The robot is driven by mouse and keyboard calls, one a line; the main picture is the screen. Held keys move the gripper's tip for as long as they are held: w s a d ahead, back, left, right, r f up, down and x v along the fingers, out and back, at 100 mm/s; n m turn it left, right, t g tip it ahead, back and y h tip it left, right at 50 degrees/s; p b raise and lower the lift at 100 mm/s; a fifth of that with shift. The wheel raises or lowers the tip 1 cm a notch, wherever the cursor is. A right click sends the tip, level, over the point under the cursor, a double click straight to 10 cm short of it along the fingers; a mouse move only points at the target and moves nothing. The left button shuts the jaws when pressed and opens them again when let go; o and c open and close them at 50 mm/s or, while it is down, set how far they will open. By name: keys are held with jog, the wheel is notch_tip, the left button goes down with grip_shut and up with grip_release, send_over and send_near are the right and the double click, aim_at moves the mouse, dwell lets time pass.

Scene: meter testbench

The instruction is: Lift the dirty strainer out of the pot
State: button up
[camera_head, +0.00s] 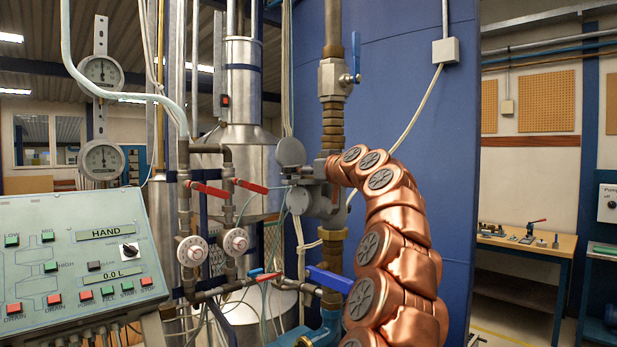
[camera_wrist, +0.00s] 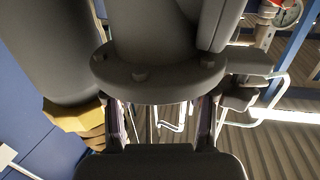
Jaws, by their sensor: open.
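In the wrist view my gripper (camera_wrist: 160,122) has its two dark fingers apart, with a gap between them. A dark grey round flange (camera_wrist: 160,86) with bolt heads, below a thick grey cylinder, covers part of the fingers. I cannot tell whether they touch it. In the head view my copper arm curves up and to the left, ending at a grey pipe housing (camera_head: 318,203) on the vertical pipe. My gripper cannot be made out there. Neither the dirty strainer nor the inside of a pot can be made out in either view.
A brass-coloured pipe with a blue-handled valve (camera_head: 337,78) rises above the housing. Red-handled valves (camera_head: 250,186) and gauges crowd the left. A control panel (camera_head: 85,262) fills the lower left. A workbench (camera_head: 520,243) with small tools stands at right.

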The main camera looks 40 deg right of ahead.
jog(key=c, duration=1)
jog(key=shift+r, duration=0.2)
